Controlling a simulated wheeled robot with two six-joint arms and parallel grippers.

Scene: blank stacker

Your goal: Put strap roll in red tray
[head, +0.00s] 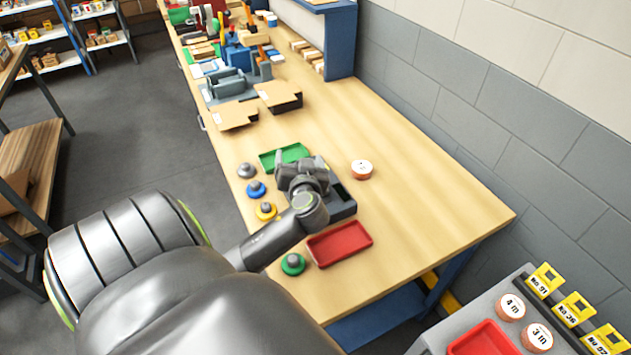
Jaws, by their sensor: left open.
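A strap roll (362,169), with a white top and orange side, lies flat on the wooden bench in the head view. The red tray (340,244) is on the bench nearer to me and looks empty. My left gripper (301,164) is open, above a dark tray (343,208) and the near edge of a green tray (285,156). It is left of the roll and apart from it. My arm hides part of the dark tray. My right gripper is out of view.
Several round knobs, such as a green one (293,264), line the bench's left edge. Cardboard pieces (235,115) and tools stand farther back. A grey stand (440,330) at lower right holds two labelled rolls and another red tray (484,341). The bench's right side is clear.

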